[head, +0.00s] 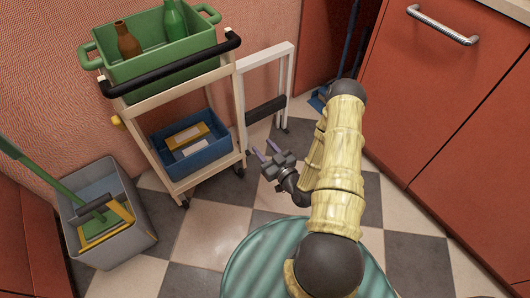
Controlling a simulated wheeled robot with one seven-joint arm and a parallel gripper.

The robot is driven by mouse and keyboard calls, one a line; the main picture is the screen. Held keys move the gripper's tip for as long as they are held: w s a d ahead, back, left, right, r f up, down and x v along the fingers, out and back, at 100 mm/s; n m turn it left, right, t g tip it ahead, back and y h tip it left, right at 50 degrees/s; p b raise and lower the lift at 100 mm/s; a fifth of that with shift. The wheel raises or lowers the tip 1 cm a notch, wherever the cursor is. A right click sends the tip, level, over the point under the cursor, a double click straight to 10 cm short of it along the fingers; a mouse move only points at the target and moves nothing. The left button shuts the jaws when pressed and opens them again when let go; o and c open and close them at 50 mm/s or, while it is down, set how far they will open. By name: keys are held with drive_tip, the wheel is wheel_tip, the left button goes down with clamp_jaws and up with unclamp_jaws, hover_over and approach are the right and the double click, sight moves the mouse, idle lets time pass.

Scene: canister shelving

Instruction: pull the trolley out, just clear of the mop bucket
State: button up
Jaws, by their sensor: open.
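The trolley (141,130) is a cream frame on small dark wheels, standing against the pink wall at the upper left. It has a black push handle (172,64) along its top front edge. The grey mop bucket (148,241) stands on the floor to the left of the trolley, with a green-handled mop and a yellow frame in it. My gripper (263,153) is open and empty, low to the right of the trolley and apart from its handle. Its fingers point toward the upper left. The trolley's far wheels are hidden.
The trolley carries a green crate (178,50) with a brown and a green bottle, and a blue bin (193,166) below. A white frame (286,83) stands right of it. Red cabinets (445,120) line the right. Checkered floor (215,219) is free before the trolley.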

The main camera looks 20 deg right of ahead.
sight(240, 120)
drive_tip(key=b+x, duration=0.5)
drive_tip(key=x, duration=1.1)
drive_tip(key=shift+w+f, duration=0.1)
drive_tip(key=shift+w+a, duration=0.25)
drive_tip(key=shift+w, duration=0.35)
clamp_jaws()
idle(0.7)
